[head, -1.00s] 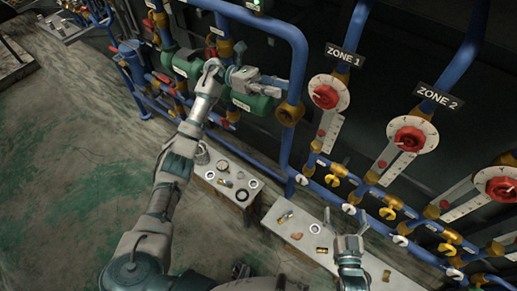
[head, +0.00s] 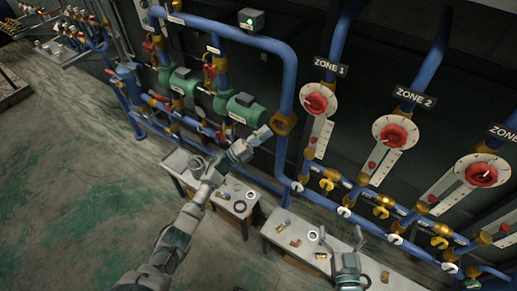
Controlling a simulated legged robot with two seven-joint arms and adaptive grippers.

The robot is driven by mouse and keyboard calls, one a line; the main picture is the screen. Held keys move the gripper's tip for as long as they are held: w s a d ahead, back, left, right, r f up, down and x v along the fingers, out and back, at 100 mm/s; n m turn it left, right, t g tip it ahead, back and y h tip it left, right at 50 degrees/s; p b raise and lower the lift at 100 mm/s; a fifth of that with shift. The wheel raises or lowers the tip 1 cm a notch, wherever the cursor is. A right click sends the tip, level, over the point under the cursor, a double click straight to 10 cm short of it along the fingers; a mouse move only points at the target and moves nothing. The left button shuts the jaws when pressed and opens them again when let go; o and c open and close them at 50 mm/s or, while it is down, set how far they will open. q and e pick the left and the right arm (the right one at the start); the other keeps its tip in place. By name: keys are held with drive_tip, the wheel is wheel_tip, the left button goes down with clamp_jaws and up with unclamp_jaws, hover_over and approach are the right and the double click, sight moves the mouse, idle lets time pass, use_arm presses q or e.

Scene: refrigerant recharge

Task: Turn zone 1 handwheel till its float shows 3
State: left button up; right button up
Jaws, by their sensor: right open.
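The zone 1 handwheel (head: 315,104) is red and sits on a round white dial below the ZONE 1 sign (head: 330,67). My right gripper (head: 343,240) is open and empty, low in the picture over the right bench.
The zone 2 handwheel (head: 395,132) and a third red handwheel (head: 481,174) stand to the right. A thick blue pipe (head: 285,75) runs between my left gripper and zone 1. Two low benches (head: 270,238) with small parts stand below. Green pumps (head: 240,110) are at the left.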

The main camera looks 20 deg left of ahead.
use_arm(q)
wheel_tip(320, 180, down, 9)
drive_tip(key=a+n+t+y, duration=0.2)
drive_tip(key=n+y, duration=0.3)
drive_tip(key=n, duration=0.2)
drive_tip(key=shift+t, duration=0.4)
use_arm(e)
drive_tip(key=shift+r, duration=0.15)
